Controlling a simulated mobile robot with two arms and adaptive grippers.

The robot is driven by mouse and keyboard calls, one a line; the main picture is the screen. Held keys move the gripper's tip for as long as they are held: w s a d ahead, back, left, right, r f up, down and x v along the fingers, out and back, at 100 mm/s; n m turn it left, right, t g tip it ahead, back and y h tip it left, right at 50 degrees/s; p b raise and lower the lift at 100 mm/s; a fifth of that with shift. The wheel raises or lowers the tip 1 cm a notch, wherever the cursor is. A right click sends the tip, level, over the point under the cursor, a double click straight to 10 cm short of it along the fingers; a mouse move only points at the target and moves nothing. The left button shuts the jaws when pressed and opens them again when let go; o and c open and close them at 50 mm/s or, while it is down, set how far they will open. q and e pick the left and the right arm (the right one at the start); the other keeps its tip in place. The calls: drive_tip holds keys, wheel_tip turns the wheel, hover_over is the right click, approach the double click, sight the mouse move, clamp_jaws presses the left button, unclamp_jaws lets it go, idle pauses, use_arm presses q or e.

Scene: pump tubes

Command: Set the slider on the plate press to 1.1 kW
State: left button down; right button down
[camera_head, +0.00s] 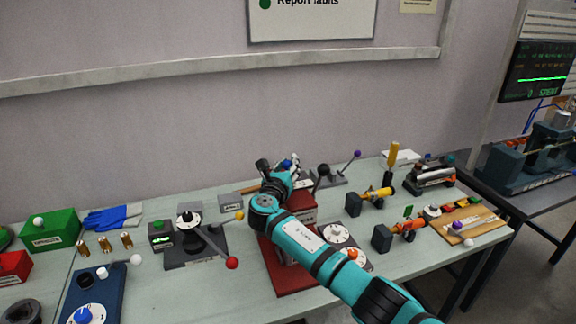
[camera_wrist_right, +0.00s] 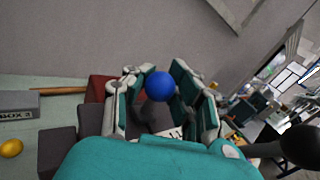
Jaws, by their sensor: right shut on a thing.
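The plate press (camera_head: 274,268) has a dark red base and stands in the middle of the bench, partly covered by my right arm. My right gripper (camera_head: 290,164) is at its top rear. In the right wrist view the gripper (camera_wrist_right: 163,80) has its fingers on both sides of a blue ball knob (camera_wrist_right: 160,86) and is shut on it. The knob shows as a small blue spot in the head view (camera_head: 286,163). The slider's scale and its reading are hidden behind the arm and gripper. My left gripper is not in view.
A black ball-topped lever (camera_head: 323,170) stands close right of my right gripper. A lever with a red ball (camera_head: 232,263) is left of the press. A grey labelled box (camera_head: 230,202) lies behind it. Yellow and orange devices (camera_head: 376,194) stand to the right.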

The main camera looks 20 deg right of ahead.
sight(301, 177)
drive_tip(key=shift+w+f, duration=0.15)
drive_tip(key=shift+f, duration=0.35)
drive_tip(key=d+p, duration=0.1)
drive_tip(key=d, duration=0.1)
drive_tip(key=shift+w+d, duration=0.15)
drive_tip(key=shift+d, duration=0.2)
drive_tip(key=shift+d+f, duration=0.15)
drive_tip(key=shift+d, duration=0.35)
drive_tip(key=c, duration=1.9)
unclamp_jaws()
drive_tip(key=shift+o, duration=1.2)
drive_tip(key=shift+s+a, duration=0.1)
drive_tip(key=shift+s, duration=0.1)
drive_tip(key=o, duration=0.6)
drive_tip(key=shift+s+r, duration=0.4)
drive_tip(key=shift+r, duration=0.2)
drive_tip(key=shift+o, duration=0.2)
drive_tip(key=shift+w, duration=0.25)
drive_tip(key=shift+s+a, duration=0.1)
drive_tip(key=shift+a, duration=0.05)
drive_tip(key=v, duration=1.1)
drive_tip(key=shift+s, duration=0.4)
